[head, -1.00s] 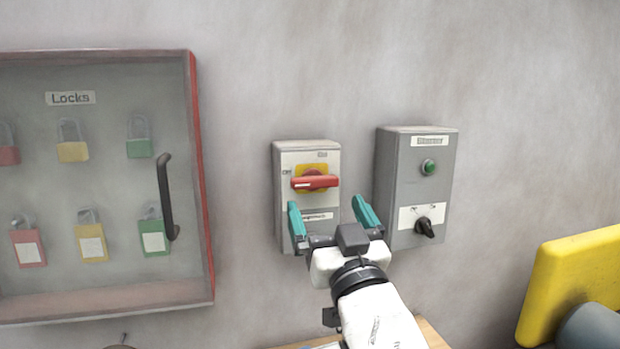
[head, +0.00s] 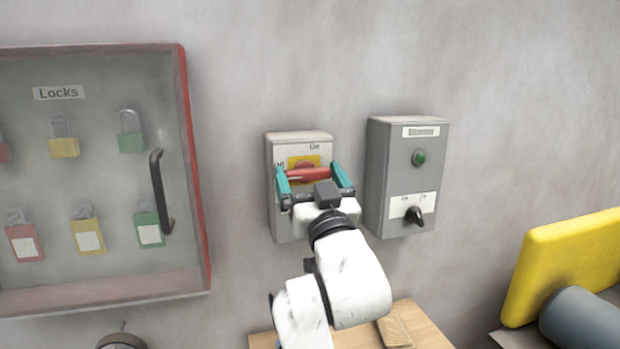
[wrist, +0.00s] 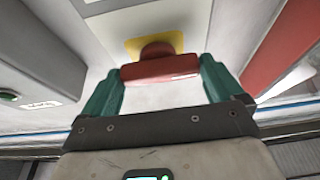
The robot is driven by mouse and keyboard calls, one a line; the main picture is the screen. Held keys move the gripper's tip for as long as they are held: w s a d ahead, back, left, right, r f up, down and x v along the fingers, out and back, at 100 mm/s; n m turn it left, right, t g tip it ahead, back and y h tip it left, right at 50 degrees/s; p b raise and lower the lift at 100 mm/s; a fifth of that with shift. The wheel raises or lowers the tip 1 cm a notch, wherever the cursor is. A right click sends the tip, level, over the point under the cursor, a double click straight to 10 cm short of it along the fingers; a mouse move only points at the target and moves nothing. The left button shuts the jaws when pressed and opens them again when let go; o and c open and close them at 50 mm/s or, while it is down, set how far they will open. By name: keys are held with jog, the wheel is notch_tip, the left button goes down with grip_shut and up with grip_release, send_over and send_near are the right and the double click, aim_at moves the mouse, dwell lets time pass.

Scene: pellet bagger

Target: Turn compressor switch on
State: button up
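A red rotary handle (head: 309,174) on a yellow plate sits on the light-grey switch box (head: 278,221) on the wall. The handle lies nearly level, pointing to the side mark rather than the "On" mark above. My gripper (head: 314,178) is at this box, its two teal fingers standing apart at the handle's two ends. In the wrist view the red handle (wrist: 160,69) spans between the fingertips (wrist: 161,75); I cannot tell whether they touch it. The fingers are as wide apart as before. The box's lower front is partly hidden by my gripper.
A grey box (head: 376,165) to the right has a green button (head: 418,157) and a black knob (head: 414,215). A lock cabinet (head: 196,200) with a black handle (head: 160,190) stands left. A yellow panel (head: 565,265) and wooden surface (head: 430,338) are lower right.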

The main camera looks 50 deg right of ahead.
jog(key=c, duration=0.4)
jog(key=shift+o, duration=0.2)
